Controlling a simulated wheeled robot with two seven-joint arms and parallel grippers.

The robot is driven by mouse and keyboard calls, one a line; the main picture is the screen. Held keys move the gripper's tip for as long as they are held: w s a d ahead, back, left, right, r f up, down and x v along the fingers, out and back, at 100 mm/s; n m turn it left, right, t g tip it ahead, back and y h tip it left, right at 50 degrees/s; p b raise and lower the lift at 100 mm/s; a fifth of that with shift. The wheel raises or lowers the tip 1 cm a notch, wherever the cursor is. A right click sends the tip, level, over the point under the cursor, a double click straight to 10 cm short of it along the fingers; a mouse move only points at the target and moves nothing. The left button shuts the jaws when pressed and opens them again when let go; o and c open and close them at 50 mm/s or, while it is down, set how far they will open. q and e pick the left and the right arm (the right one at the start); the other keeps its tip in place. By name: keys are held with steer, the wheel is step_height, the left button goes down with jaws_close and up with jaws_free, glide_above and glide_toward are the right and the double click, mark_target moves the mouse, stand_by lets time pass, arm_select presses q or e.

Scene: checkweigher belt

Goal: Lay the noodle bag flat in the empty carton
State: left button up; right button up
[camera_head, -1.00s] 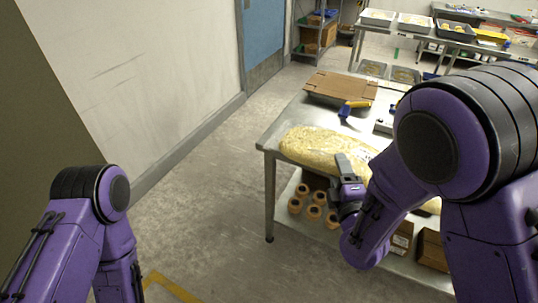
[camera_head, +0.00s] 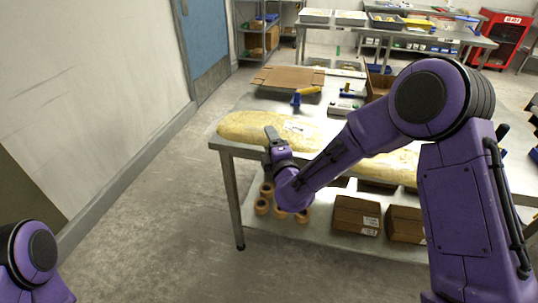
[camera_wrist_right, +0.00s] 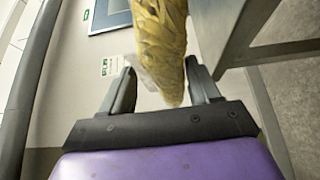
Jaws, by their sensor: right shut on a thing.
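The noodle bag (camera_head: 245,126) is a long, clear bag of pale yellow noodles along the table's front left edge. My right gripper (camera_head: 272,138) is at its near side. In the right wrist view the bag (camera_wrist_right: 163,45) runs between the two fingers of the gripper (camera_wrist_right: 160,75), which is shut on it. More yellow bag (camera_head: 395,166) shows right of my forearm; I cannot tell if it is the same bag. A brown open carton (camera_head: 379,84) stands at the table's back right, partly behind my right arm; its inside is hidden. My left gripper is out of view.
Tape rolls (camera_head: 262,206) and closed brown boxes (camera_head: 356,215) fill the lower shelf. The floor at left is clear.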

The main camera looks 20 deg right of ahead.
steer(key=w+f, duration=0.3)
steer(key=f, duration=0.4)
steer(key=shift+w+d+f, duration=0.35)
steer(key=shift+d+f, duration=0.05)
steer(key=shift+d, duration=0.05)
steer(key=shift+f, duration=0.15)
steer(key=o, duration=1.5)
steer(key=shift+s, duration=0.1)
